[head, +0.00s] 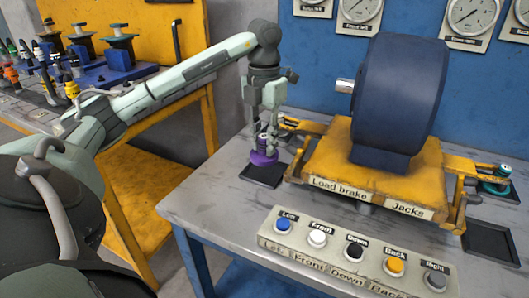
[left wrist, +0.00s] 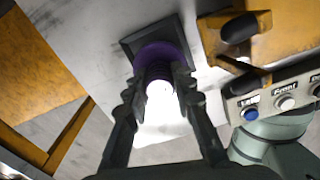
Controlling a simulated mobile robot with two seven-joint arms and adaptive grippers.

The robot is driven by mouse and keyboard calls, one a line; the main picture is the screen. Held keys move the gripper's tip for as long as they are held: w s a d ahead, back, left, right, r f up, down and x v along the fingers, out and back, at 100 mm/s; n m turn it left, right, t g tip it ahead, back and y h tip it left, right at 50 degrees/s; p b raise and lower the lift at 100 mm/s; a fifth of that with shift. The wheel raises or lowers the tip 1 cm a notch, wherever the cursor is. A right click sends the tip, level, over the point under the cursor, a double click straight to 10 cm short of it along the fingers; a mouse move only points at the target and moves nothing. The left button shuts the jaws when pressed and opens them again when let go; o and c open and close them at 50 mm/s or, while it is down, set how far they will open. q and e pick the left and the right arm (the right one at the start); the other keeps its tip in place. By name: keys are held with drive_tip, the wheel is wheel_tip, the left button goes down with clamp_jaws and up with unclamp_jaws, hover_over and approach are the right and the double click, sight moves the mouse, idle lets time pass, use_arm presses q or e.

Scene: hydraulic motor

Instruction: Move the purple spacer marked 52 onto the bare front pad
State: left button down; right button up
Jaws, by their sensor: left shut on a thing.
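The purple spacer (head: 264,158) is at the black pad (head: 262,176) left of the yellow load brake frame. My left gripper (head: 268,138) points down over it and is shut on its narrower upper part. In the left wrist view the purple spacer (left wrist: 158,55) shows between the fingertips (left wrist: 158,86), over the dark pad (left wrist: 130,43). I cannot tell whether it rests on the pad or hangs just above it. Its marking is not legible. Another black pad (head: 490,243) at the front right is bare. My right gripper is not in view.
The load brake (head: 330,161) with its dark blue drum (head: 400,95) stands right of the gripper. A teal spacer (head: 496,181) sits on a pad at the far right. A button box (head: 350,262) lies along the table's front. Bare grey table (head: 205,195) lies left.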

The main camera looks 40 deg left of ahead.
sight(265, 156)
use_arm(q)
drive_tip(key=shift+w+f, duration=0.1)
drive_tip(key=shift+f, duration=1.95)
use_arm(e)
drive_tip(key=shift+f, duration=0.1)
use_arm(q)
drive_tip(key=shift+f, duration=0.2)
drive_tip(key=c, duration=1.3)
unclamp_jaws()
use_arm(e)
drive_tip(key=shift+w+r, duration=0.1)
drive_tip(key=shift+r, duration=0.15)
use_arm(q)
drive_tip(key=shift+r, duration=0.1)
wheel_tip(265, 156, up, 10)
drive_tip(key=shift+f+p, duration=0.15)
drive_tip(key=shift+p, duration=0.5)
drive_tip(key=shift+r+p, duration=0.55)
drive_tip(key=shift+r, duration=0.7)
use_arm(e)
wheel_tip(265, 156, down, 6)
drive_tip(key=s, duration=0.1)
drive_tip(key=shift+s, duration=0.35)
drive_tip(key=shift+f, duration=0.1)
